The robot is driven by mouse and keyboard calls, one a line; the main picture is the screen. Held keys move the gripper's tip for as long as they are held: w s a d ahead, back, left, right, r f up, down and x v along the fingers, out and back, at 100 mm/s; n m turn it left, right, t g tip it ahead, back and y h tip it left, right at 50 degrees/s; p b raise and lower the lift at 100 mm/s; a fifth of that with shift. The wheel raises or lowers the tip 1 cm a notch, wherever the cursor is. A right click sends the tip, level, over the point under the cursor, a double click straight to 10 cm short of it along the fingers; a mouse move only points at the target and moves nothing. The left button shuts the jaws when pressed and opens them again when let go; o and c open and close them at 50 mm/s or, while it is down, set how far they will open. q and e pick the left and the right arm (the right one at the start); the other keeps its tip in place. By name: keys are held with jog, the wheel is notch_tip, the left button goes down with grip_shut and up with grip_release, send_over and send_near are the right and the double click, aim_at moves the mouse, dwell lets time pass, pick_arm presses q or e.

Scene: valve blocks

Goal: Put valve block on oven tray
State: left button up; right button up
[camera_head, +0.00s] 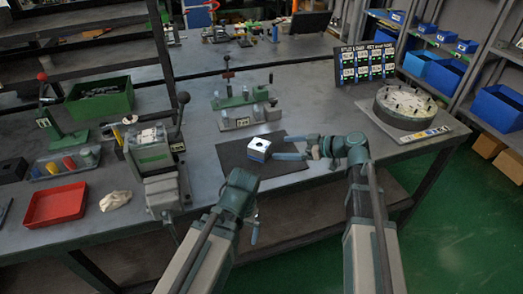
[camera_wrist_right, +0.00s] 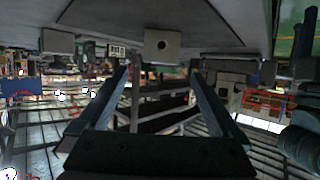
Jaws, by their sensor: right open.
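The valve block (camera_head: 259,149) is a small white and blue block on a dark mat (camera_head: 290,167) at the middle of the bench. In the right wrist view it is a pale block (camera_wrist_right: 162,45) with a round dark hole, beyond the fingertips. My right gripper (camera_head: 281,147) is open and empty, its fingers pointing left at the block, just right of it. Both fingers also show in the right wrist view (camera_wrist_right: 160,78). My left gripper (camera_head: 240,185) is in front of the mat, its fingers not clear. I cannot tell which thing is the oven tray.
A red tray (camera_head: 55,205) lies at the left, beside a lever press (camera_head: 155,165). A green and grey fixture (camera_head: 243,105) stands behind the mat. A round fixture (camera_head: 405,105) with several parts is at the right. The bench just around the block is clear.

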aim_at(263, 146)
jog(key=b+x, duration=0.1)
jog(key=x, duration=0.3)
jog(key=shift+w+a+f, duration=0.15)
jog(key=shift+w+a, duration=0.15)
jog(key=shift+a, duration=0.2)
jog(key=x, duration=0.1)
jog(key=b+x, duration=0.1)
jog(key=x, duration=0.3)
jog(key=shift+w+a+r+b, duration=0.1)
jog(key=shift+a+r+b, duration=0.15)
jog(key=shift+b, duration=0.1)
grip_shut()
